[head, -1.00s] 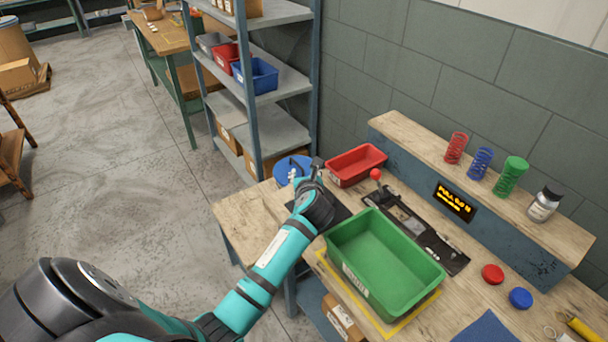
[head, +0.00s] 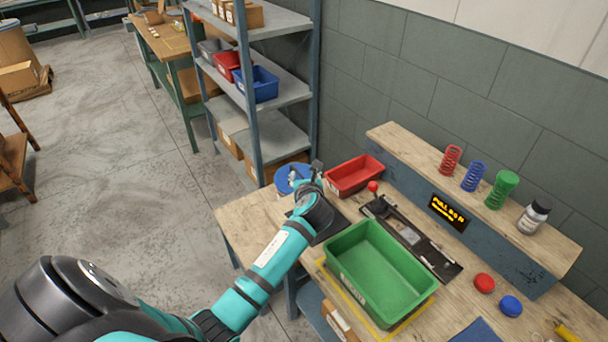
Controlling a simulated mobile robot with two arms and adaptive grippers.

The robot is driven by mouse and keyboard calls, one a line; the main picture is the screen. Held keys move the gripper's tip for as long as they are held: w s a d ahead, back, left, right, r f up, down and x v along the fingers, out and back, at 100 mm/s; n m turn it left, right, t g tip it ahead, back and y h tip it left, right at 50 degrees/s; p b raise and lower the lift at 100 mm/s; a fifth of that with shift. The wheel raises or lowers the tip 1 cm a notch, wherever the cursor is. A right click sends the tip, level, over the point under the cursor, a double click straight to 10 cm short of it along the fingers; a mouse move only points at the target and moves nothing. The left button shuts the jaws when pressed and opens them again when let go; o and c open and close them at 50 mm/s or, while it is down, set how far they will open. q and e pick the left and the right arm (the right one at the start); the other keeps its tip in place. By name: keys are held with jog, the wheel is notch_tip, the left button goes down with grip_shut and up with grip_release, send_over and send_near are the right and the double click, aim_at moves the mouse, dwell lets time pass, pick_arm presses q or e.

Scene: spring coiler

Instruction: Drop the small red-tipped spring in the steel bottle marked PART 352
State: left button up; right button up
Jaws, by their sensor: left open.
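A silver bottle with a black top and a pale label (head: 533,217) stands at the right end of the raised wooden ledge; its marking is too small to read. I cannot make out a small red-tipped spring anywhere. My left gripper (head: 305,176) is open near the bench's far left corner, left of the red bin, with nothing visibly held. It is far from the bottle. A round blue thing (head: 283,186) shows partly behind it. My right gripper is out of view.
Larger red (head: 450,160), blue (head: 474,176) and green (head: 502,190) coils stand on the ledge. A red bin (head: 353,180), a black fixture with a red knob (head: 373,186) and a green bin (head: 380,272) occupy the bench. Red (head: 484,283) and blue (head: 511,306) discs lie at right.

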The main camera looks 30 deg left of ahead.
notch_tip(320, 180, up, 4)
jog(key=p, duration=0.3)
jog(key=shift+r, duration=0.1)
